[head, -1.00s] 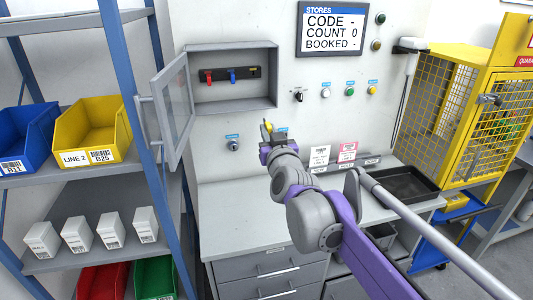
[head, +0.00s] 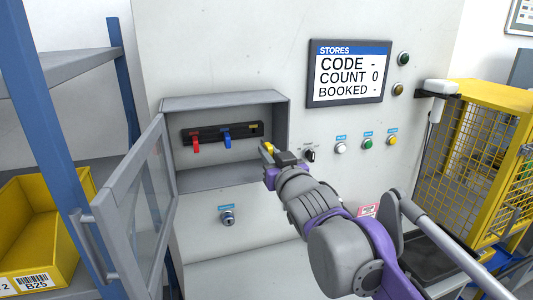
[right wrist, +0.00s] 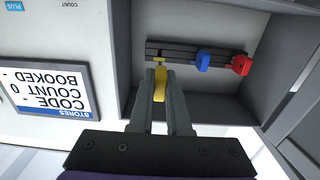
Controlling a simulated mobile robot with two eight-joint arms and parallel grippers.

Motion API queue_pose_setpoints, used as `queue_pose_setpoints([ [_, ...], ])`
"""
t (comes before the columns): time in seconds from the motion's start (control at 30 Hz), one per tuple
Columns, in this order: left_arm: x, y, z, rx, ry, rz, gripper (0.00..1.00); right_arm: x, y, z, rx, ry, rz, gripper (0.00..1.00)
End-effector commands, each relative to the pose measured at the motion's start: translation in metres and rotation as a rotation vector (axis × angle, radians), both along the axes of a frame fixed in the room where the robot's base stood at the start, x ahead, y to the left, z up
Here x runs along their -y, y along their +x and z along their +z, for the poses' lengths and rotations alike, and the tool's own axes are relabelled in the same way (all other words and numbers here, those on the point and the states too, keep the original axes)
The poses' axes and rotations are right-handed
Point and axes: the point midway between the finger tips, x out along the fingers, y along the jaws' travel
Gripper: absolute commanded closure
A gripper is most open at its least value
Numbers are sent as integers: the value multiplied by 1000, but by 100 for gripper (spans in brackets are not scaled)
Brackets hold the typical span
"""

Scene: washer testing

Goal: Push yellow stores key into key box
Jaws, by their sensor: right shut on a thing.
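The key box (head: 232,178) is an open grey cabinet on the white panel, its glazed door (head: 130,215) swung out to the left. Inside, a dark key rail (head: 210,133) carries a red key (head: 196,145) and a blue key (head: 226,138); its right end has a small yellow label. My right gripper (head: 268,150) is at the box's right front edge, shut on the yellow stores key (head: 267,147). In the right wrist view the yellow key (right wrist: 160,84) is between the fingers, pointing toward the rail's yellow-marked end; whether it touches is unclear. My left gripper is not in view.
A stores screen (head: 348,75) is right of the box, above several buttons and a black selector switch (head: 310,156) close to my gripper. A lock (head: 228,217) sits below the box. A yellow cage (head: 475,150) stands right, a yellow bin (head: 35,230) left.

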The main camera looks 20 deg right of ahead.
Motion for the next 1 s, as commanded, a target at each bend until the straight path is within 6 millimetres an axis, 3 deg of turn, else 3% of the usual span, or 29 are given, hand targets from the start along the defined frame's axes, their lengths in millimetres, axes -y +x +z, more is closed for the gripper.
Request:
queue_pose_setpoints([
  [1.0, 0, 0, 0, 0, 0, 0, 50, -2, 61, 0, 0, -1, 0, 100],
])
